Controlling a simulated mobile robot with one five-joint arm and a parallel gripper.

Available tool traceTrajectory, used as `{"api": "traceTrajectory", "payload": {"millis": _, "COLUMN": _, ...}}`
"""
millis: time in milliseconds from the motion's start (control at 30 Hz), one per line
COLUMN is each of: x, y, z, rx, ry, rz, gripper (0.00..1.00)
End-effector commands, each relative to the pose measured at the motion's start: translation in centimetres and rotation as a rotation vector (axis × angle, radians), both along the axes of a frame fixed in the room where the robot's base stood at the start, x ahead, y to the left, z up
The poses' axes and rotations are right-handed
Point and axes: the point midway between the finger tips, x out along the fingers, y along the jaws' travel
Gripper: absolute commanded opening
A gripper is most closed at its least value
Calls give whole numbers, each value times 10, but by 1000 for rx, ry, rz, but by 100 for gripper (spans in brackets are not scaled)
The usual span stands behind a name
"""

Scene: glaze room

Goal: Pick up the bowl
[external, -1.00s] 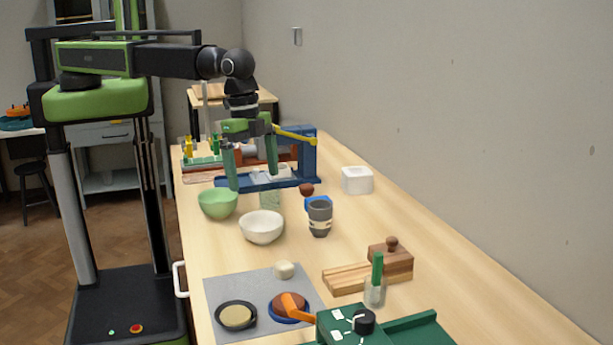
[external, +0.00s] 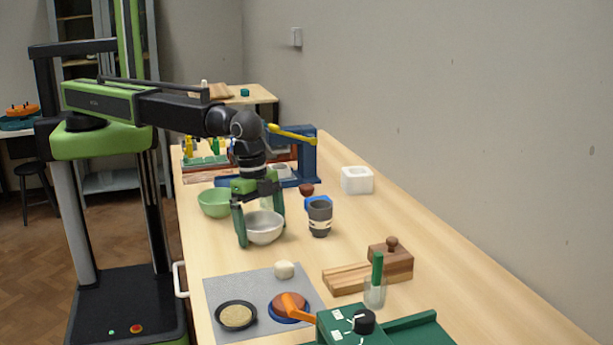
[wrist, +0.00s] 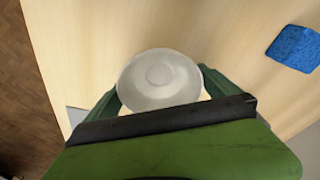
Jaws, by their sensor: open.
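A white bowl (external: 265,228) stands upright on the wooden table, and it also shows from above, empty, in the wrist view (wrist: 160,80). My gripper (external: 262,232) is open and low around the white bowl, with one green finger on each side of it. In the wrist view my gripper (wrist: 160,92) has its fingers at the bowl's left and right sides; I cannot tell whether they touch it. A green bowl (external: 214,203) stands behind and to the left of the white one, just outside my left finger.
A dark striped cup (external: 320,218) stands close to the right of the white bowl. A blue sponge (wrist: 294,48) lies behind that cup. A grey mat (external: 258,289) with small items lies in front.

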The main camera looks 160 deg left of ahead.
Motion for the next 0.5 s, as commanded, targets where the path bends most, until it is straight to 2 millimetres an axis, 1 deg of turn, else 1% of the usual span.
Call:
{"api": "traceTrajectory", "payload": {"millis": 167, "x": 0, "y": 0, "z": 1, "rx": 0, "ry": 0, "rz": 0, "gripper": 100}}
{"api": "traceTrajectory", "payload": {"millis": 267, "x": 0, "y": 0, "z": 1, "rx": 0, "ry": 0, "rz": 0, "gripper": 88}}
{"api": "traceTrajectory", "payload": {"millis": 500, "x": 0, "y": 0, "z": 1, "rx": 0, "ry": 0, "rz": 0, "gripper": 57}}
